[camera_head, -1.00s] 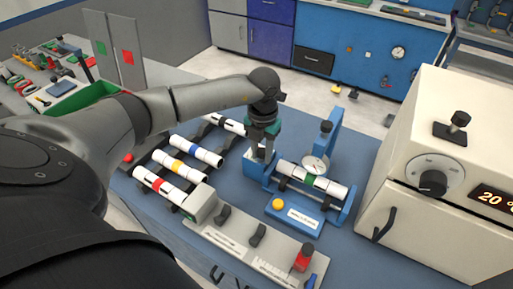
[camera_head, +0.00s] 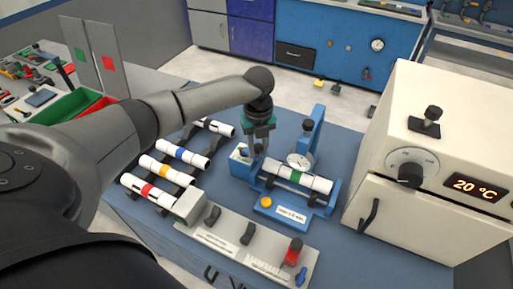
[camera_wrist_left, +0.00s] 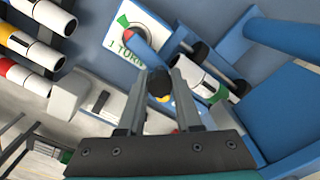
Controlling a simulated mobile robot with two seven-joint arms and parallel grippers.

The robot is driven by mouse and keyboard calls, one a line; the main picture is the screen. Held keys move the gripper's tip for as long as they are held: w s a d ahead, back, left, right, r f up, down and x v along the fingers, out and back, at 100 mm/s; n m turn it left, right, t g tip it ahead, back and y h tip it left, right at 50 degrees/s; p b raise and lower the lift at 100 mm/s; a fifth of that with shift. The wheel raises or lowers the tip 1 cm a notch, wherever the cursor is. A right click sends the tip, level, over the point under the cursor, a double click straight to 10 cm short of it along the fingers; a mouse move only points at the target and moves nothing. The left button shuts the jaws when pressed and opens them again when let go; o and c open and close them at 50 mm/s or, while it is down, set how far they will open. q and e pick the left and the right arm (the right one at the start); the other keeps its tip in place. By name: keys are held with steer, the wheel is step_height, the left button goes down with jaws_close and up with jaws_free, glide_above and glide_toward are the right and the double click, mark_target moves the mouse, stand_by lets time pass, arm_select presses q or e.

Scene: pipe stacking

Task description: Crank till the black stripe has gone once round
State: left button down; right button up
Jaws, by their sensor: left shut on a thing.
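My left gripper (camera_head: 258,148) is at the left end of the blue roller stand (camera_head: 330,200). In the left wrist view its fingers (camera_wrist_left: 158,88) are shut on the black crank knob (camera_wrist_left: 159,80). Beside it is a white dial plate (camera_wrist_left: 125,38) marked "1 TURN" with a green sector; the plate also shows in the head view (camera_head: 239,152). A white pipe with a green band (camera_head: 315,184) lies across the stand; its near end shows in the wrist view (camera_wrist_left: 187,72). My right gripper is out of view.
A rack on the left holds white pipes with black, blue (camera_head: 182,154), yellow (camera_head: 166,172) and red (camera_head: 147,189) bands. A gauge (camera_head: 300,161) stands behind the pipe. A yellow button (camera_head: 266,202) is in front. A cream oven (camera_head: 430,150) stands right.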

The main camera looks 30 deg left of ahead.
arm_select(q)
steer(key=shift+w, duration=0.1)
stand_by(0.4)
steer(key=c, duration=0.6)
jaws_free()
step_height(320, 180, up, 15)
steer(key=shift+r, duration=0.15)
